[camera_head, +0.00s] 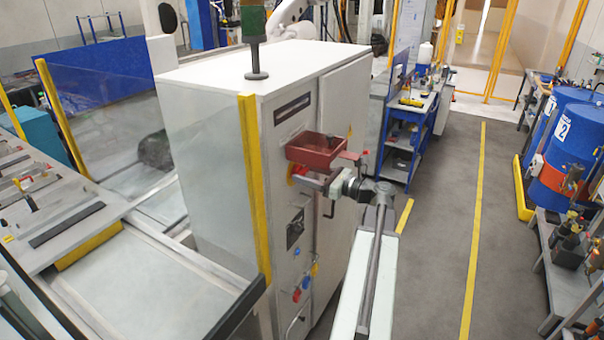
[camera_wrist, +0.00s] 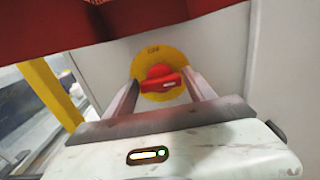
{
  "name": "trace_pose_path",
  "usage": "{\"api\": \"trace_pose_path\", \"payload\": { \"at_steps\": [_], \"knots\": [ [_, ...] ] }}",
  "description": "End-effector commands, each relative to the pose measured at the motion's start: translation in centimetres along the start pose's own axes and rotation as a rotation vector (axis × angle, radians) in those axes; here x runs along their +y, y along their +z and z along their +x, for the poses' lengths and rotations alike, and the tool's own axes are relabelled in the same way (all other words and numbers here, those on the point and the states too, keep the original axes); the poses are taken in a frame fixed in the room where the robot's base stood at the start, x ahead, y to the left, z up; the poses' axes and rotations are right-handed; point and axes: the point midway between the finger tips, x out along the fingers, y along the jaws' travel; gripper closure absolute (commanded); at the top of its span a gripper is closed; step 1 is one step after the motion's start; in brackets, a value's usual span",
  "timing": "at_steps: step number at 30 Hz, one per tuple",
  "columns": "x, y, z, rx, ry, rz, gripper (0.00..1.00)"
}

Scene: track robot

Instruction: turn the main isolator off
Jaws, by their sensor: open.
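The main isolator (camera_wrist: 163,78) is a red rotary handle on a yellow disc, mounted on the light cabinet (camera_head: 225,150) front. In the wrist view its handle lies roughly horizontal, slightly tilted. My gripper (camera_wrist: 162,90) is open, with one finger on each side of the red handle and visible gaps beside it. I cannot tell how deep the fingertips reach. In the head view my gripper (camera_head: 312,181) is at the cabinet front under a red tray, and only a sliver of the yellow disc shows.
The red tray (camera_head: 316,152) juts out just above my gripper and fills the top of the wrist view (camera_wrist: 90,25). A yellow post (camera_head: 255,190) stands left of the isolator. Other controls (camera_head: 295,229) sit lower on the cabinet. The aisle (camera_head: 435,220) to the right is clear.

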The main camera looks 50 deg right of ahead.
Motion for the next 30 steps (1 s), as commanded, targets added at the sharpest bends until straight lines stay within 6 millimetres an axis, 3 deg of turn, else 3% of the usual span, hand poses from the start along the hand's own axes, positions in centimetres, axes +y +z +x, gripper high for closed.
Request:
{"api": "trace_pose_path", "payload": {
  "at_steps": [3,11,16,17,30],
  "knots": [
    [0.0,0.0,1.1,0.0,0.0,0.0,0.37],
    [0.1,0.0,1.3,0.001,0.0,-0.001,0.37],
    [0.1,0.0,1.3,0.001,0.001,-0.001,0.82],
    [0.1,0.0,1.3,0.001,0.001,-0.001,0.84],
    [0.3,-0.1,1.4,0.001,0.005,-0.112,0.84]
  ]
}}
